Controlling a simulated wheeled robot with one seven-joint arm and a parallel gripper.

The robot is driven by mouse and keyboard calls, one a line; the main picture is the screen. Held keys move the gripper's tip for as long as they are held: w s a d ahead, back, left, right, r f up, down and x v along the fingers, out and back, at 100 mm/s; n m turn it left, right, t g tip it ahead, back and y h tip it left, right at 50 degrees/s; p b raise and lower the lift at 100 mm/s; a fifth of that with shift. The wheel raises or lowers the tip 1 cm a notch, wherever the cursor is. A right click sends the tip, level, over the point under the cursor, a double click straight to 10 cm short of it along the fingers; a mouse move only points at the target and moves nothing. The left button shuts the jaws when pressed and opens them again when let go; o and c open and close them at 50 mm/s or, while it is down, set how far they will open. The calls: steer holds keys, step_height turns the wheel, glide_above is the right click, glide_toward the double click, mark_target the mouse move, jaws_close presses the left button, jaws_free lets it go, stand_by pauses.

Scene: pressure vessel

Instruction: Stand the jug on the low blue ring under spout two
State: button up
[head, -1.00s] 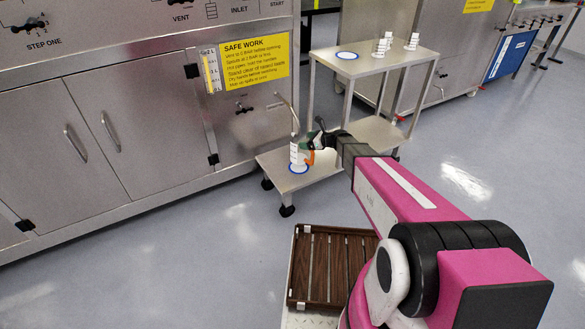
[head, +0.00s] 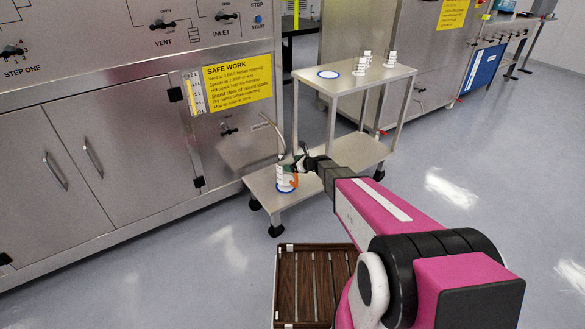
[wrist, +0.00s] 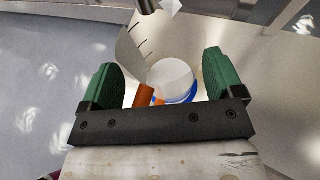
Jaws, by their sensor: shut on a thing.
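The jug (head: 281,174) is a white cylinder with dark marks and an orange handle. It is upright at the low blue ring (head: 289,188) on the low steel shelf, below the thin curved spout (head: 275,130). My gripper (head: 297,170) is at the jug's right side, shut on it. In the wrist view the green fingers of my gripper (wrist: 162,82) are either side of the orange handle (wrist: 144,96), with the jug (wrist: 150,45) beyond. Blue rim of the ring (wrist: 190,94) shows beside the jug's round end. I cannot tell whether the jug's base touches the ring.
A taller steel table (head: 385,76) behind holds another blue ring (head: 328,74) and several white containers (head: 362,64). The steel cabinet (head: 120,150) with a yellow sign (head: 238,83) stands to the left. A slatted brown tray (head: 315,285) is in front. Open floor lies right.

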steer(key=shift+f, duration=0.95)
